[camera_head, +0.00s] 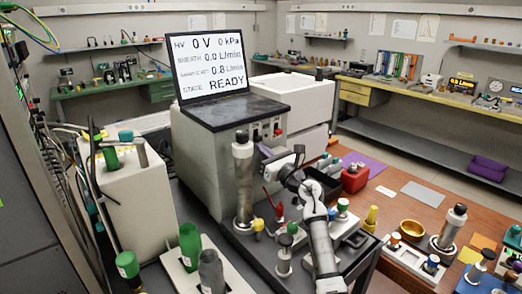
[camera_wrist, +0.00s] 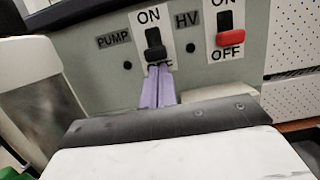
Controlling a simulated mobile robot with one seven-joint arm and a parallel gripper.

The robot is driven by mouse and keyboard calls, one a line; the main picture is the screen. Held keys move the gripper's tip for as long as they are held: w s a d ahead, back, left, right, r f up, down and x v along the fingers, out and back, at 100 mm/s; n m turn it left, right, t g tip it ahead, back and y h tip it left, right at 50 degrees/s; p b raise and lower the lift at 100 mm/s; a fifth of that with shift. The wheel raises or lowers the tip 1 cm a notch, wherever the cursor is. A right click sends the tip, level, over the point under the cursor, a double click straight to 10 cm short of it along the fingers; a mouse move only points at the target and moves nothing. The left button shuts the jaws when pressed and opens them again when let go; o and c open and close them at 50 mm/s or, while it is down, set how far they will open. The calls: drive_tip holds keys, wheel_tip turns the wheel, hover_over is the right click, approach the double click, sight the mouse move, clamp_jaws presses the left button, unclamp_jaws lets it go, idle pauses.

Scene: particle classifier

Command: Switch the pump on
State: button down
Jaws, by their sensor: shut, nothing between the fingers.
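The pump switch (camera_wrist: 154,50) is a black lever on the grey panel, with ON printed above it and OFF below. Its knob sits at the lower, OFF end. My gripper (camera_wrist: 158,70) is shut and empty, its purple fingertips just under the knob and covering part of the OFF label. I cannot tell whether they touch the knob. In the head view my gripper (camera_head: 263,150) is at the front of the grey machine (camera_head: 205,160), and the pump switch is hard to make out.
The HV switch (camera_wrist: 225,38), with a red knob also low, is close on the right. The screen (camera_head: 209,65) reads 0 V, 0 kPa, READY. A metal cylinder (camera_head: 243,185) stands left of my arm. Several small bottles and fittings crowd the bench below.

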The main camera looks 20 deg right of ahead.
sight(260, 138)
drive_tip(key=shift+s+r, duration=0.1)
drive_tip(key=shift+s, duration=0.05)
drive_tip(key=shift+r+p, duration=0.4)
drive_tip(key=shift+r, duration=1)
